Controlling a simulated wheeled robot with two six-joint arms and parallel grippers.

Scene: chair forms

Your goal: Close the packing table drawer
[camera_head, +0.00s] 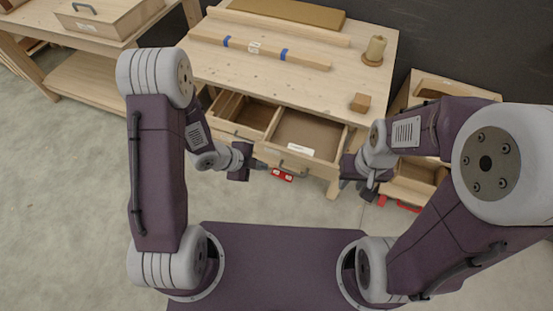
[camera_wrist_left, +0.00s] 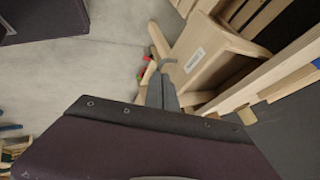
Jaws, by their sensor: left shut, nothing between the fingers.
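The packing table (camera_head: 300,86) is wooden, with two drawers showing pulled out under its top in the head view. The right drawer (camera_head: 306,132) stands out further, with a white label on it and a grey handle (camera_head: 292,165) on its front. The left drawer (camera_head: 240,112) is also partly out. My left gripper (camera_head: 264,166) is shut and empty, close to the right drawer's front left corner; contact cannot be told. In the left wrist view the shut fingers (camera_wrist_left: 160,93) point toward a labelled drawer front (camera_wrist_left: 198,58). My right gripper (camera_head: 356,188) is right of the drawer; its finger gap is unclear.
Long wooden boards (camera_head: 262,50), a small wooden block (camera_head: 361,103) and a turned wooden piece (camera_head: 375,50) lie on the tabletop. Another bench (camera_head: 85,45) stands at left. A wooden unit with red items (camera_head: 400,204) is at right. Open floor lies at left.

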